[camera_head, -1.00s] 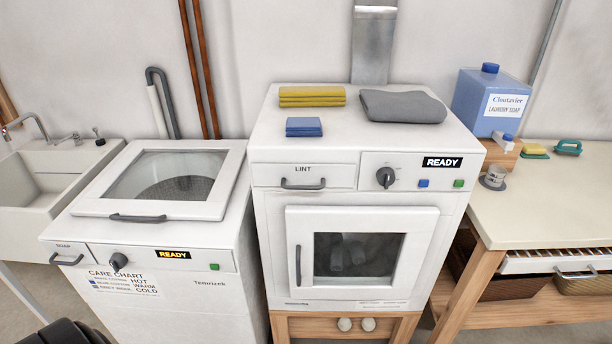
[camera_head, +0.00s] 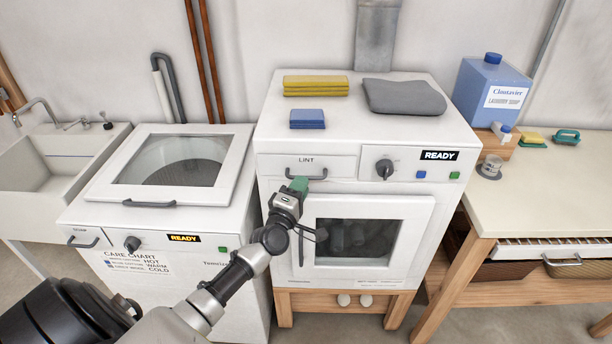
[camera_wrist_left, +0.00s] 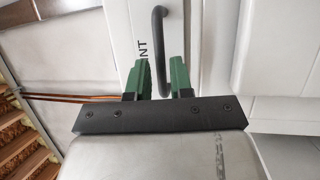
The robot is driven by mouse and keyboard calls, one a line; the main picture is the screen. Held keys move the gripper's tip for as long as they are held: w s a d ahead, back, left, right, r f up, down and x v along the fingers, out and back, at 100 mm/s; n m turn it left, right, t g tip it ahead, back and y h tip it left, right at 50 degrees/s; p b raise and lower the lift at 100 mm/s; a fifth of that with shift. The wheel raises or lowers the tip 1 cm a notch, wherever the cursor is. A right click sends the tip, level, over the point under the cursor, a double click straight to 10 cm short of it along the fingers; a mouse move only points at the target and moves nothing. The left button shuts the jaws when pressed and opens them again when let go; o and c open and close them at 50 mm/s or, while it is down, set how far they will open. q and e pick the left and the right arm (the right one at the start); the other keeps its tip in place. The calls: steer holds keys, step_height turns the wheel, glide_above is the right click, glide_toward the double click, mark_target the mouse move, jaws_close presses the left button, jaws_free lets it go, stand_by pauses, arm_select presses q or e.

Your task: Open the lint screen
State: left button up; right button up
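The lint screen drawer (camera_head: 335,165), a white panel marked LINT with a dark bar handle (camera_head: 306,174), sits at the upper left of the dryer front and looks closed. In the left wrist view the two green fingers of the gripper (camera_wrist_left: 161,80) are apart. The handle (camera_wrist_left: 160,50) runs between them in that picture, and the fingers do not appear to press on it. How deep the handle lies between them I cannot tell. My right gripper is in neither view.
The dryer door (camera_head: 418,215) is below the drawer, with my arm passing before its left side. Yellow cloths (camera_head: 315,86), blue cloths (camera_head: 307,119) and a grey cloth (camera_head: 403,97) lie on top. A top-loading washer (camera_head: 235,195) stands left and a table (camera_head: 540,205) right.

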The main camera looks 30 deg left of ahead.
arm_select(q)
steer(key=shift+x, duration=1.8)
jaws_close()
steer(key=shift+d, duration=0.1)
